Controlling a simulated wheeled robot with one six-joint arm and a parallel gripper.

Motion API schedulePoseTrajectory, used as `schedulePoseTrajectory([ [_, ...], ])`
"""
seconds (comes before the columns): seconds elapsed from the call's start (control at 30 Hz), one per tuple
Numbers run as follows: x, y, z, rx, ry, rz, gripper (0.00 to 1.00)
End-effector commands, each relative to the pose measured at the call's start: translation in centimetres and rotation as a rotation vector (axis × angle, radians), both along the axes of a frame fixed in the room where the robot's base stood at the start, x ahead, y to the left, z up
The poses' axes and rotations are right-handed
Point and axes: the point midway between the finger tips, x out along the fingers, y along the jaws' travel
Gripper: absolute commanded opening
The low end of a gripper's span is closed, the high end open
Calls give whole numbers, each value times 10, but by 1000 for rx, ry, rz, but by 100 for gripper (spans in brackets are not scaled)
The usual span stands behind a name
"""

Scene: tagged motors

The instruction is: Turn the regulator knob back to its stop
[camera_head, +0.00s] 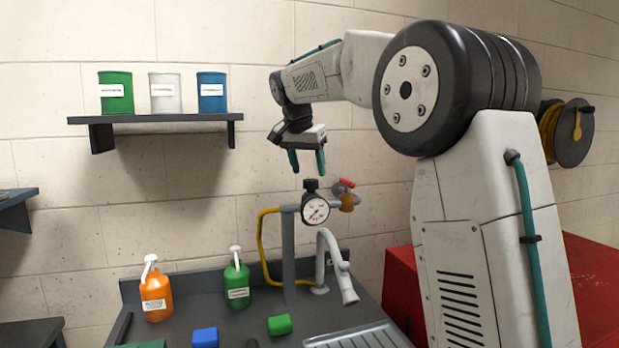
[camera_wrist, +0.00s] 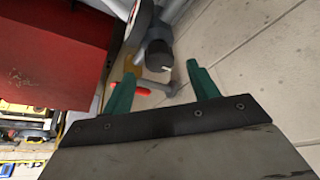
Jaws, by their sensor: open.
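The regulator knob (camera_head: 311,185) is a small black knob on top of a round white pressure gauge (camera_head: 315,210), which sits at a grey post. My gripper (camera_head: 307,166) is open and empty, fingers pointing down, a little above the knob and apart from it. In the wrist view the dark knob (camera_wrist: 158,54) with a pale mark lies ahead of the two green fingertips (camera_wrist: 160,74), between their lines. A red valve handle (camera_head: 347,183) on a brass body (camera_head: 347,203) is just right of the gauge; the handle (camera_wrist: 132,88) also shows near the left finger.
A yellow hose (camera_head: 262,245) runs left of the post (camera_head: 289,260), and a grey spout (camera_head: 335,265) stands right. Orange (camera_head: 156,295) and green (camera_head: 237,284) bottles stand on the bench. A shelf (camera_head: 160,117) holds cans. A red cabinet (camera_head: 396,290) is at right.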

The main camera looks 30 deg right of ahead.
Motion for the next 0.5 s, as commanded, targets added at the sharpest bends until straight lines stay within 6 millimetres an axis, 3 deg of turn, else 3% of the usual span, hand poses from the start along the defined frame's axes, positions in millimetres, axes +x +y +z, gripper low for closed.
schedulePoseTrajectory([
  [0.2, 6, -9, -27, 0, 2, 1, 59],
  [0.5, 7, -12, -34, 0, 0, 1, 59],
])
